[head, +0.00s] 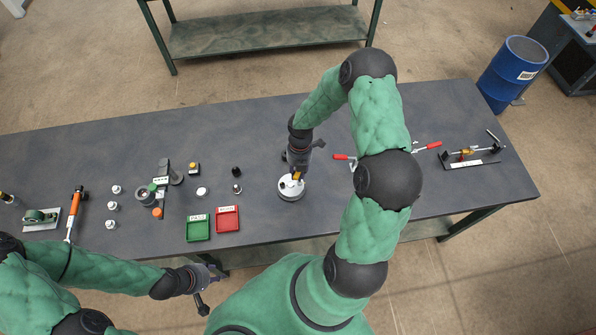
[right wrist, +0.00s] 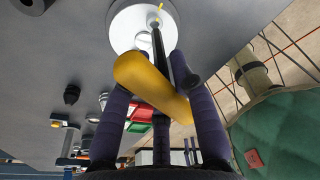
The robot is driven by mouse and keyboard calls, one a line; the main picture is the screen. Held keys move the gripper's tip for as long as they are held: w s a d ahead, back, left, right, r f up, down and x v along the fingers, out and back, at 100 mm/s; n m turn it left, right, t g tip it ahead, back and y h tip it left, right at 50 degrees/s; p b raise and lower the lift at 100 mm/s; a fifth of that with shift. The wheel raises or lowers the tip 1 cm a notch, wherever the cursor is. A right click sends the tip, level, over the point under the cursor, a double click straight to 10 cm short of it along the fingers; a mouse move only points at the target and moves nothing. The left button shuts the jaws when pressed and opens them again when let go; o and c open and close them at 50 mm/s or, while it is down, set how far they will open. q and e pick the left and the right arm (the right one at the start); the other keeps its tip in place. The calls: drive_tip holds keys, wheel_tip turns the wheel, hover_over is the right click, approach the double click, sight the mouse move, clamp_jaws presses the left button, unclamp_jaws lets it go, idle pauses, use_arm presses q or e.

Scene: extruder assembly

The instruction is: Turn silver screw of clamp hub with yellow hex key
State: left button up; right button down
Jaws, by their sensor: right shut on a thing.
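My right gripper (head: 298,172) is over the white round clamp hub (head: 291,190) on the table. It is shut on the yellow hex key (head: 297,177). In the right wrist view the key's thick yellow handle (right wrist: 152,85) lies slantwise between the two fingers, and its dark shaft reaches toward the white hub (right wrist: 125,22). The shaft's tip is at or near the hub's rim; I cannot tell whether it sits in the screw. The silver screw is too small to make out. My left gripper (head: 212,277) is at the table's front edge, away from the hub, holding nothing visible.
A green tray (head: 198,239) and a red tray (head: 227,230) lie left of the hub. Several small parts and an orange-handled tool (head: 77,199) lie further left. Red-handled tools (head: 427,147) and a metal fixture (head: 465,153) are at right. The back of the table is clear.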

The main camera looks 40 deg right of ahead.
drive_tip(key=shift+f+b, duration=0.85)
drive_tip(key=shift+f, duration=0.35)
drive_tip(key=c, duration=1.9)
unclamp_jaws()
clamp_jaws()
